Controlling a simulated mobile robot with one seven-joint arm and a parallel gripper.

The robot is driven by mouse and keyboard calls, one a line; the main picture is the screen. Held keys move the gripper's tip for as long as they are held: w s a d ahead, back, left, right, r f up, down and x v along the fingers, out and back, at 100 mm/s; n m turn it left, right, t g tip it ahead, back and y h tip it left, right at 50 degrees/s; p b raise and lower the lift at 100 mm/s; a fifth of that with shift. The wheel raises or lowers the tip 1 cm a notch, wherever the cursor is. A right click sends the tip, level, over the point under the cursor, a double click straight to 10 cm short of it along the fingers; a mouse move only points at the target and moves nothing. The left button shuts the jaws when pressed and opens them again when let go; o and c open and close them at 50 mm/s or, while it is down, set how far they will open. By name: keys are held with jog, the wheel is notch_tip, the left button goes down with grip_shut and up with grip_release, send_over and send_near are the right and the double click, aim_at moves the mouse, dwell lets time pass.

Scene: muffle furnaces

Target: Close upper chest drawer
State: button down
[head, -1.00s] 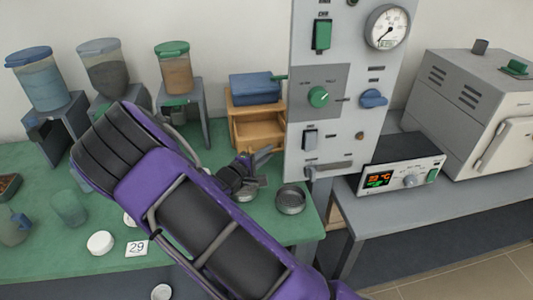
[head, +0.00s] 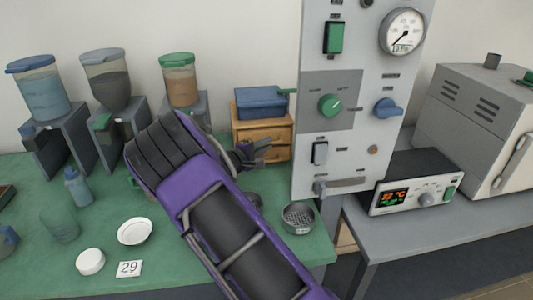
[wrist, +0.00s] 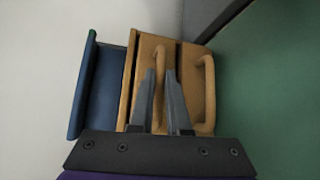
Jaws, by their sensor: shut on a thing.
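A small wooden chest with two drawers stands at the back of the green bench, under a blue box (head: 262,103). Its upper drawer (head: 258,136) looks flush or nearly flush with the chest in the head view. In the wrist view the chest is turned on its side, with the upper drawer (wrist: 149,55) on the left and the lower drawer (wrist: 193,70) on the right. My gripper (wrist: 161,76) is at the upper drawer, its fingers on both sides of the curved handle (wrist: 160,58) and shut on it. In the head view my gripper (head: 262,149) is partly hidden by its own wrist.
A grey control panel (head: 345,150) stands close to the right of the chest. Several hoppers (head: 107,80) stand to the left.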

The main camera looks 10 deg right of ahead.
jog(key=c, duration=0.9)
grip_release()
jog(key=shift+w, duration=0.2)
jog(key=v, duration=1.7)
jog(key=shift+s+p, duration=0.2)
jog(key=shift+p, duration=0.25)
jog(key=shift+a+r, duration=0.1)
jog(key=shift+r, duration=0.05)
